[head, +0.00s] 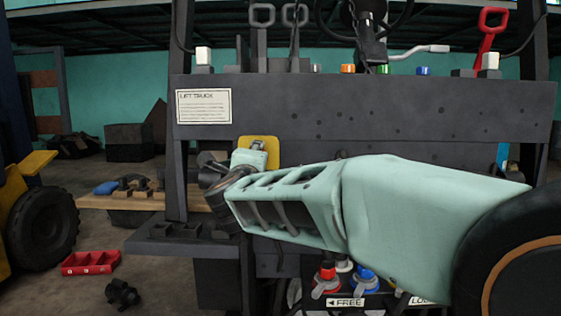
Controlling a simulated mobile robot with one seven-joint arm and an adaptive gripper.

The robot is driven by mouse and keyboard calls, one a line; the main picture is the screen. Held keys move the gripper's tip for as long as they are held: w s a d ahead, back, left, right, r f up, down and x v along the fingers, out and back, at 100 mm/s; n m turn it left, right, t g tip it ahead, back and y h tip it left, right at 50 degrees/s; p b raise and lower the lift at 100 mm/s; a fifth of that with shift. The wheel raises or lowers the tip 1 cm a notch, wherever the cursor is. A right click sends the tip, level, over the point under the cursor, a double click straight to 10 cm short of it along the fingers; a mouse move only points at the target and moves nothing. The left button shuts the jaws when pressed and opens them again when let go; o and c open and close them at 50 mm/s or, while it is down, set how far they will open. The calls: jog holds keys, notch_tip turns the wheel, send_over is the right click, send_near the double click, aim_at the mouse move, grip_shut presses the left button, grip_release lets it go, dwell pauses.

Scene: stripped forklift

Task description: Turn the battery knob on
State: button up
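A yellow plate (272,146) is fixed to the dark front panel, left of centre. A small light-coloured part, which may be the battery knob, shows at its upper middle; I cannot read its position. My gripper (216,172) is at the left end of my pale green arm, just below and left of the plate. Its dark parts overlap the panel's left post, and the arm hides the plate's lower part. I cannot see the fingertips clearly, whether they are open or shut, or whether they touch anything.
Below my arm are a red knob (327,271) and a blue knob (366,272), above a "FREE" label. A red lever (490,28) and several coloured buttons line the panel top. A wooden board with parts, a red tray (91,262) and a yellow vehicle are at left.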

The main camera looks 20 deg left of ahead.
jog(key=shift+o, duration=1.3)
jog(key=shift+s, duration=0.15)
